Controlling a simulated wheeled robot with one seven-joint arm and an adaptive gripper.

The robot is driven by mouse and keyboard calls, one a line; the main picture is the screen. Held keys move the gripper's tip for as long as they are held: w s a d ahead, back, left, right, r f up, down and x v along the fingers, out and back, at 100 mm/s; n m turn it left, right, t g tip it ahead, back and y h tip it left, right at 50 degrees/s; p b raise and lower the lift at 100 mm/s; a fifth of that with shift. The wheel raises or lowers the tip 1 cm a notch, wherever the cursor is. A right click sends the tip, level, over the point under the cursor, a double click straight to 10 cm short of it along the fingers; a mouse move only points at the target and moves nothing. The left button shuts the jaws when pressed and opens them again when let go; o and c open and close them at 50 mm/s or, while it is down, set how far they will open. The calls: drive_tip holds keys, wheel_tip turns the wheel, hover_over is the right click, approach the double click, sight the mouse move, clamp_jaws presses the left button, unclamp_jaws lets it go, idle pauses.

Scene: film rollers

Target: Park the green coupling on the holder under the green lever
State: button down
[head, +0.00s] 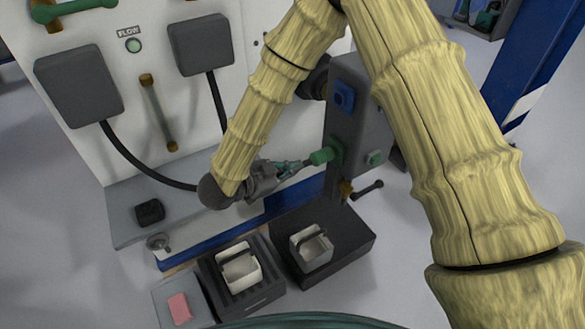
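The green coupling (321,156) is a short green cylinder lying roughly level at the left face of a dark upright box (359,125), by a green ring there. My gripper (303,164) points right, with its fingertips at the coupling's left end. The fingers look close together, but it is too small to tell whether they grip it. A green lever (75,8) lies across the top left of the white panel, partly cut off by the frame. No holder can be made out for certain under it. A brass-ended rod (158,112) stands lower on the panel.
Two dark boxes (85,82) (199,45) with black cables are on the white panel. Below are two black trays (267,296) (352,244) holding pale containers, and a pink block (180,308). A brass-and-black handle (367,190) sticks out below the upright box. My arm crosses the upper middle and right.

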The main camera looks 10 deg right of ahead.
drive_tip(key=c, duration=1.7)
unclamp_jaws()
drive_tip(key=v, duration=1.2)
drive_tip(key=shift+f, duration=0.1)
drive_tip(key=shift+d+f, duration=0.1)
